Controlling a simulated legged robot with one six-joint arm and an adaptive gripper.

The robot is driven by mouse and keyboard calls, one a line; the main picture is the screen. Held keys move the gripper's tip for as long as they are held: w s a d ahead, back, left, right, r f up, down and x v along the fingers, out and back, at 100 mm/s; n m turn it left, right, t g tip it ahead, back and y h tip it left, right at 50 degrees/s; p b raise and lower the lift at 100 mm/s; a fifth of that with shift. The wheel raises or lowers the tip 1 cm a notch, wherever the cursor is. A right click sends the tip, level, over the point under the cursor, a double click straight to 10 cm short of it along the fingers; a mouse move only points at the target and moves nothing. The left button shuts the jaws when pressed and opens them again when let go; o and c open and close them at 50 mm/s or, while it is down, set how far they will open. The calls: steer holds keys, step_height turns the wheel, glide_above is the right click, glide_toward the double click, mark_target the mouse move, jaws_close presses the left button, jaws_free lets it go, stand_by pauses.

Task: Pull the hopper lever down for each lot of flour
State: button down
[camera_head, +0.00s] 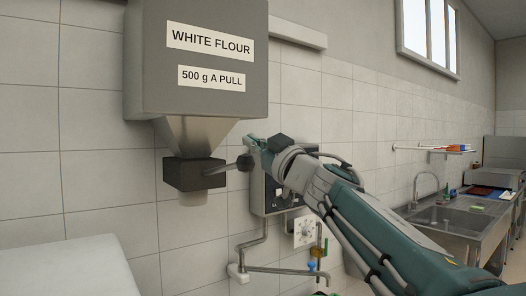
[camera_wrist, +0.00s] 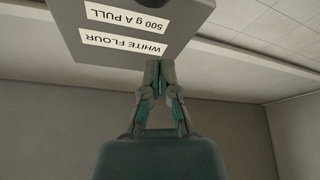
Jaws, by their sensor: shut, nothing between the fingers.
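The grey flour hopper (camera_head: 200,88) hangs on the tiled wall, with labels reading "WHITE FLOUR" and "500 g A PULL". Below its metal cone is a dark valve block (camera_head: 190,174) with a pale spout (camera_head: 192,199) under it. The hopper lever (camera_head: 243,163) sticks out to the right from the block and ends in a dark round knob. My gripper (camera_head: 251,141) is shut and empty, just above the knob; I cannot tell whether they touch.
A grey wall box (camera_head: 270,195) is behind my gripper, with a pipe and tap (camera_head: 290,270) below. A white rounded surface (camera_head: 75,270) fills the lower left. A steel sink (camera_head: 455,218) and a wall shelf (camera_head: 450,149) stand at the right.

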mark_target(245, 160)
steer(key=shift+w+a+f, duration=0.25)
steer(key=shift+w+f, duration=0.1)
steer(key=shift+w, duration=0.3)
steer(key=shift+w+a+f, duration=0.3)
steer(key=shift+w+f, duration=0.1)
steer(key=shift+w, duration=0.3)
steer(key=shift+w+a+f, duration=0.25)
steer(key=shift+w+f, duration=0.1)
steer(key=shift+w, duration=0.3)
steer(key=shift+f, duration=0.15)
